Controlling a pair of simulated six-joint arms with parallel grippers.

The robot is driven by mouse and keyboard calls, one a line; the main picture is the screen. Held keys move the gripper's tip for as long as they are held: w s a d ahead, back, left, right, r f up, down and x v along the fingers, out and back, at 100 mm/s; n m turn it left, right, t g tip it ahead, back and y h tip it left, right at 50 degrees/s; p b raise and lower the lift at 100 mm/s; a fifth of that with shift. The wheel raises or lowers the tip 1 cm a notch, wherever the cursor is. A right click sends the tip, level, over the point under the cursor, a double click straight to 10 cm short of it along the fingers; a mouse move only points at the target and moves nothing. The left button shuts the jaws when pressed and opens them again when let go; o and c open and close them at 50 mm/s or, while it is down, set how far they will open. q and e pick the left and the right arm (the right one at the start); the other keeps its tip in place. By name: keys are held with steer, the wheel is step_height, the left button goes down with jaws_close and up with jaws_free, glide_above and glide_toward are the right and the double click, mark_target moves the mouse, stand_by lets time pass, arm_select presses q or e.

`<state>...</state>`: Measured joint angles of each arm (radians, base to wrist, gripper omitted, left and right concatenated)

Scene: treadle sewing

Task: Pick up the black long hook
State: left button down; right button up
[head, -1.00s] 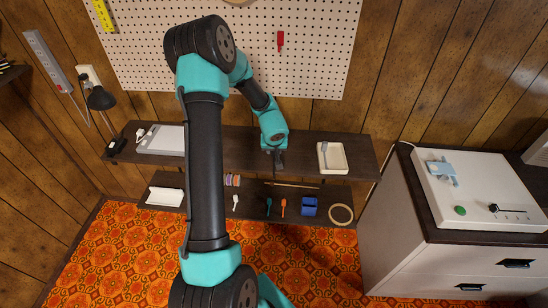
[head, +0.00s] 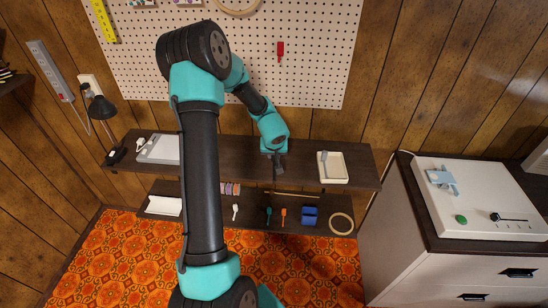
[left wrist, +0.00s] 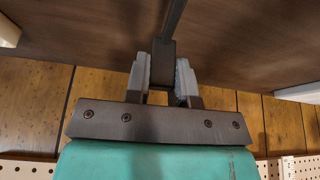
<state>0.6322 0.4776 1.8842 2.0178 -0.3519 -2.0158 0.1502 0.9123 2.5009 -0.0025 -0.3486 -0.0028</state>
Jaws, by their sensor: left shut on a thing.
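My left gripper (head: 277,162) is over the dark upper shelf in the head view, left of the cream tray. In the left wrist view, its two grey fingers (left wrist: 162,78) are closed on a dark block-like part. A thin dark bar, which looks like the black long hook (left wrist: 174,20), runs up from that part toward the top edge. The far end of the bar is out of frame. In the head view the held thing is small and dark against the shelf, so its shape is hard to make out. My right gripper is not in view.
The cream tray (head: 344,176) with a grey tool stands right of the gripper on the upper shelf (head: 232,160). Below, a lower shelf holds a blue box (head: 309,216), a wooden hoop (head: 341,232) and small tools. A pegboard (head: 310,85) is behind.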

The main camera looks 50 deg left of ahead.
arm_select(q)
steer(key=shift+r, duration=0.55)
steer(key=s+d+r, duration=0.1)
steer(key=s+d, duration=0.9)
steer(key=d, duration=0.2)
steer(key=shift+s+r, duration=0.15)
steer(key=shift+s, duration=0.1)
